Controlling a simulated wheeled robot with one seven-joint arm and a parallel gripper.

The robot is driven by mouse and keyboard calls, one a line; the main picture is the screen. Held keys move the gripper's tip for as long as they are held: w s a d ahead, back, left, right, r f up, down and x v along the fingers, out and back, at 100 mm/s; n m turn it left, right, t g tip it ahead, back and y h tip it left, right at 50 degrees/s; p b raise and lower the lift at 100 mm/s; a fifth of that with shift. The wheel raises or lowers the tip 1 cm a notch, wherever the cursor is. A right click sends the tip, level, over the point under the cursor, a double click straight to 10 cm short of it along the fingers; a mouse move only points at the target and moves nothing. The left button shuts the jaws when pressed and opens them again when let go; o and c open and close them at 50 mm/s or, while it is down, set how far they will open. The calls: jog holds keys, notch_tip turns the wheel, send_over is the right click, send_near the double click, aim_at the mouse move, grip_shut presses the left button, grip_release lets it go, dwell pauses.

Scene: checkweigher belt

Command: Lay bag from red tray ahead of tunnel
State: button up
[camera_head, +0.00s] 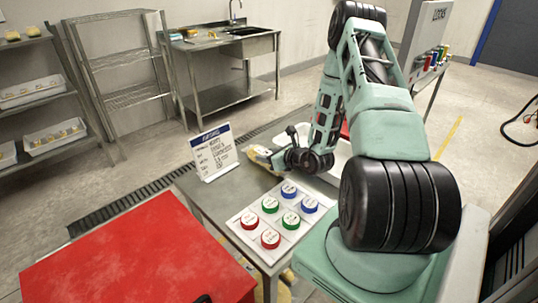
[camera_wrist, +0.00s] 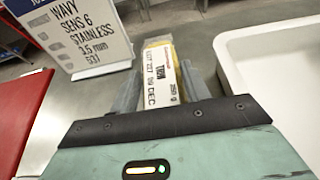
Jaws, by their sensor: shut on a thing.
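My gripper (camera_head: 274,157) is shut on a bag (camera_head: 259,153), pale with yellow edges, over the steel table. In the wrist view the bag (camera_wrist: 160,72) shows between the two fingers of my gripper (camera_wrist: 162,88), with its printed label facing the camera. Its lower end is hidden by the gripper body. A small red patch (camera_head: 345,130) shows behind my arm; I cannot tell if it is the red tray. I cannot make out a tunnel or its belt.
A white sign (camera_head: 213,152) stands left of the bag. A white tray (camera_wrist: 285,75) lies right of the gripper. A white board (camera_head: 281,236) holds several red, green and blue round pieces. A large red surface (camera_head: 130,255) fills the lower left.

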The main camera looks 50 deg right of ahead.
jog(key=shift+f, duration=0.15)
jog(key=shift+f, duration=0.2)
jog(key=o, duration=1.1)
jog(key=shift+o, duration=0.2)
jog(key=shift+r, duration=0.15)
